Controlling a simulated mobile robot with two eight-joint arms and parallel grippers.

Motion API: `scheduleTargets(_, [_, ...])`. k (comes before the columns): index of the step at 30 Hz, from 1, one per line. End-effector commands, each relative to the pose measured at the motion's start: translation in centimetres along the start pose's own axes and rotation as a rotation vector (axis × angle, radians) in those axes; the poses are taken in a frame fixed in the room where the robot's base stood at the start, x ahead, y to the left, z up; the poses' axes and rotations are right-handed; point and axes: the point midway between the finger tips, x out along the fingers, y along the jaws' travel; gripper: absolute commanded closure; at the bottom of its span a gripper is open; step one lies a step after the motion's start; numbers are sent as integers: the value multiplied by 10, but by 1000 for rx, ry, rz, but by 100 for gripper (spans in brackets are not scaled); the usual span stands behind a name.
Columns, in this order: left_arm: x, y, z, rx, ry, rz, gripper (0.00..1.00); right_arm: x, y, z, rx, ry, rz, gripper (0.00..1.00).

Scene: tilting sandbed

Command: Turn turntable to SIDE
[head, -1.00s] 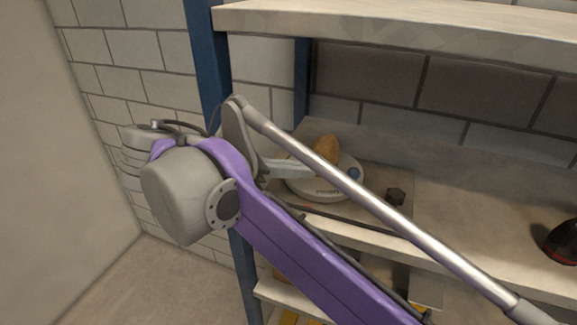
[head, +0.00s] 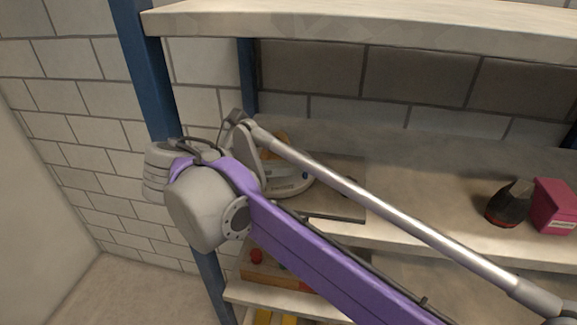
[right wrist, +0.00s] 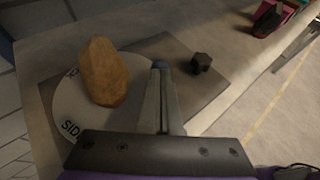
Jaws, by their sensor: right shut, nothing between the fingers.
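The white turntable (right wrist: 68,108) lies on a dark board and carries a tan rock-like lump (right wrist: 103,75). In the right wrist view, the word SIDE is at its lower rim, and another label is partly hidden beside the lump. In the head view, the turntable (head: 292,188) is partly covered by my arm, with the lump (head: 283,139) behind. My right gripper (right wrist: 160,68) is shut and empty, its fingers beside the lump at the turntable's right edge. I cannot tell whether they touch the turntable. In the head view its fingers are hidden. My left gripper is not in view.
A dark hexagonal knob (right wrist: 201,63) stands on the board (right wrist: 220,85), right of the fingers. A dark red-and-black object (head: 508,203) and a pink box (head: 555,205) stand farther right on the shelf. An upper shelf (head: 350,30) and blue post (head: 150,80) bound the space.

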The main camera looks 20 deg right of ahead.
Motion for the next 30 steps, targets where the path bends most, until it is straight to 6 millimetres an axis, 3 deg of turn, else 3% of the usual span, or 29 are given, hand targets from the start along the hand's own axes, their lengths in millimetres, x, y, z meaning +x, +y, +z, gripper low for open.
scheduleTargets(30, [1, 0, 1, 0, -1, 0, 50, 12, -3, 5, -72, 0, 162, 100])
